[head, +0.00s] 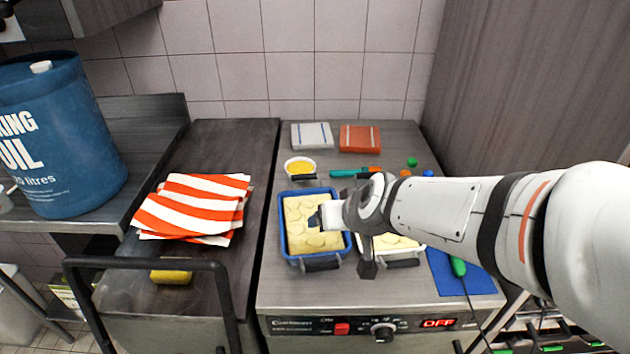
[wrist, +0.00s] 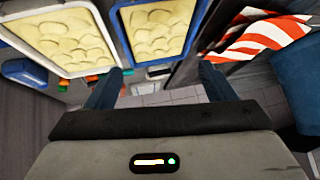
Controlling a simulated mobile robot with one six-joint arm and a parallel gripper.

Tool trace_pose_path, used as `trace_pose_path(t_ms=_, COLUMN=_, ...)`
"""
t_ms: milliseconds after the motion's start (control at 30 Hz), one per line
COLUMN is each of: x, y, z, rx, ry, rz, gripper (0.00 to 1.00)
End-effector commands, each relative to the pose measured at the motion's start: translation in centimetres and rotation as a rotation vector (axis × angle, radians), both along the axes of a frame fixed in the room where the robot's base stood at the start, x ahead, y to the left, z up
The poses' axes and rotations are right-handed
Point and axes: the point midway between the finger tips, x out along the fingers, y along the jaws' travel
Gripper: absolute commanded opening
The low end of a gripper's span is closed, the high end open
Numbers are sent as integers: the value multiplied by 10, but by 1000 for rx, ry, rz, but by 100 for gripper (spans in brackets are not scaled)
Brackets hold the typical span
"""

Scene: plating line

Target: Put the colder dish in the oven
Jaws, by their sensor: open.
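Nothing visible tells which dish is colder. A unit with a knob and red switch (head: 342,328) shows OFF. I cannot tell which unit is the oven.
A green-handled tool (head: 458,267) with a cable lies on a blue mat (head: 480,284). Striped cloths (head: 192,208) lie on the left worktop, behind a black handle bar (head: 150,262). A blue oil drum (head: 65,140) stands far left.

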Motion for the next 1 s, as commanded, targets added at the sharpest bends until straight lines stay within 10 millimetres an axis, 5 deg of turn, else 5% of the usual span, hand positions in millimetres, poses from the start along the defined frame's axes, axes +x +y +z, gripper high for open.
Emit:
trace_pose_path(t_ms=133, x=32, y=62, z=-37, rx=9, ry=-158, rz=0, gripper=87)
trace_pose_path(t_ms=300, x=47, y=97, z=-72, rx=-99, ry=-323, rz=-60, gripper=87)
trace_pose_path(t_ms=667, x=43, y=106, z=-105, rx=-319, ry=-470, rz=-151, gripper=87)
trace_pose_path(t_ms=1000, x=79, y=102, z=-122, rx=-324, ry=-473, rz=-158, gripper=87)
